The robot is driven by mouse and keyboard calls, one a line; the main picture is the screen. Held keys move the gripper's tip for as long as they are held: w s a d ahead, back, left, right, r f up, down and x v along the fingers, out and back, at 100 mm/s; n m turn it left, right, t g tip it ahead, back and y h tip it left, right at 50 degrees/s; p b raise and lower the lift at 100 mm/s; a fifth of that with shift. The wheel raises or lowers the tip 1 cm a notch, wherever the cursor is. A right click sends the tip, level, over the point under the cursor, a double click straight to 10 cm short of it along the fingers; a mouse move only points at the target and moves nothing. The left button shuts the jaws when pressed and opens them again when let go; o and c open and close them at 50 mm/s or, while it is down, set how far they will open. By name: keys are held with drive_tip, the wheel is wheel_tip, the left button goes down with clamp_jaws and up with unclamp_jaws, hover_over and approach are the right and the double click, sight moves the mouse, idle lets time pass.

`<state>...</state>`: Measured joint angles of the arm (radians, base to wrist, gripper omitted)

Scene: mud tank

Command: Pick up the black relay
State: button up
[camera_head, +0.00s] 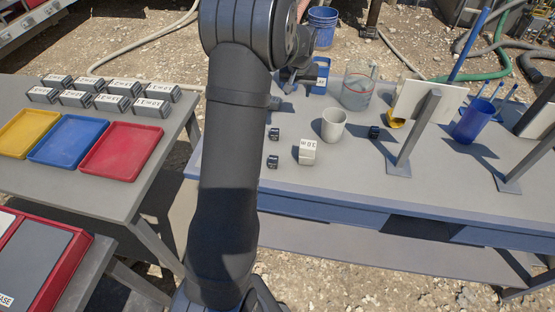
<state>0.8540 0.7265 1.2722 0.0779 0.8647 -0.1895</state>
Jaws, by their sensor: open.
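Three small dark blocks stand on the grey right-hand table. One block (273,162) is nearest the front edge, another block (273,133) is just behind it, and a third block (374,132) is right of the white cup. They have pale markings too small to read, and I cannot tell which is the black relay. My gripper (290,88) is over the back left of this table, behind the first two blocks and apart from them. It is open, partly hidden by my arm, and nothing shows in it.
A white cup (333,125) and a pale lettered block (307,152) stand near the dark blocks. A glass beaker (356,94), an upright grey post (412,135) and a blue cup (472,122) stand farther right. The left table holds coloured trays (118,176) and several grey blocks.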

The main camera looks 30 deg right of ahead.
sight(273, 159)
drive_tip(key=s+a+r+g+y, duration=0.1)
drive_tip(key=s+a+r, duration=0.1)
drive_tip(key=s+a, duration=0.45)
drive_tip(key=s+a+r+g+y, duration=0.15)
drive_tip(key=s+a, duration=0.25)
drive_tip(key=a, duration=0.6)
drive_tip(key=shift+m+h, duration=0.25)
drive_tip(key=shift+m, duration=0.05)
drive_tip(key=f, duration=1.6)
drive_tip(key=shift+s+f, duration=0.2)
drive_tip(key=shift+f, duration=0.05)
drive_tip(key=c, duration=1.1)
